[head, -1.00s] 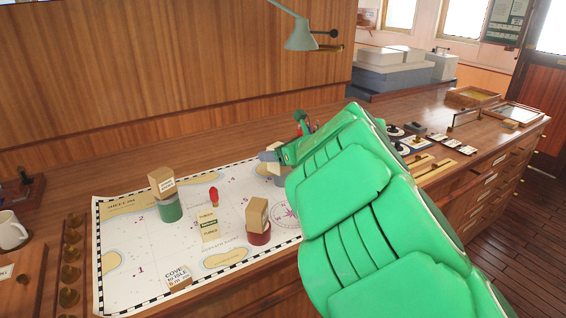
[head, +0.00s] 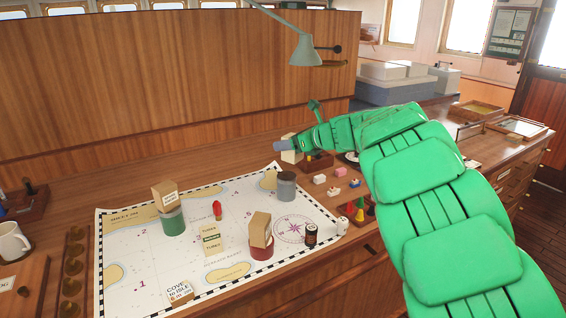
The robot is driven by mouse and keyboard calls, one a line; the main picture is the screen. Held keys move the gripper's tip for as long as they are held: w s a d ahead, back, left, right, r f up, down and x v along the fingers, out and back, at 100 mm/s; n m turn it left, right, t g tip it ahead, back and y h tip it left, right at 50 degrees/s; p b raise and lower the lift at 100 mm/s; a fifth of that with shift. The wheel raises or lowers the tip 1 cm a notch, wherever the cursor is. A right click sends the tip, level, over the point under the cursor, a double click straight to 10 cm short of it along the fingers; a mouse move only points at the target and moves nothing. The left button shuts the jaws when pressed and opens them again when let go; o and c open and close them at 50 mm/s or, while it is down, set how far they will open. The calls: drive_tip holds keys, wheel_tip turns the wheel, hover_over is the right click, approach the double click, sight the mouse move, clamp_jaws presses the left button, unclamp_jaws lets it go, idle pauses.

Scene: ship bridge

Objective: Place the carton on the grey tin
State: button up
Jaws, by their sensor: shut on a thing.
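A pale tan carton (head: 289,156) is held in my gripper (head: 283,147), which is shut on it. The gripper's fingers hide part of it. In the picture it stands just above the grey tin (head: 286,188), with a small gap between them. I cannot tell whether it is directly over the tin or behind it. The grey tin stands upright on the chart's far right part, its top bare.
On the chart (head: 140,282), one carton (head: 165,195) sits on a green tin (head: 173,222) and another (head: 260,229) on a red tin (head: 262,252). A red peg (head: 217,209), a dark jar (head: 311,235) and coloured cones (head: 360,209) stand nearby. A lamp (head: 304,50) hangs above.

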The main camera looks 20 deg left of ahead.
drive_tip(key=shift+w+a+f, duration=0.7)
drive_tip(key=shift+w+f, duration=0.6)
drive_tip(key=shift+w, duration=0.2)
drive_tip(key=shift+w+a+f, duration=0.65)
drive_tip(key=shift+w+f, duration=0.7)
drive_tip(key=shift+w, duration=0.15)
drive_tip(key=shift+w+a+f, duration=0.7)
drive_tip(key=shift+w+f, duration=0.6)
drive_tip(key=shift+w, duration=0.2)
drive_tip(key=shift+f, duration=0.1)
drive_tip(key=shift+w+f, duration=0.15)
drive_tip(key=shift+f, duration=1.6)
drive_tip(key=o, duration=1.1)
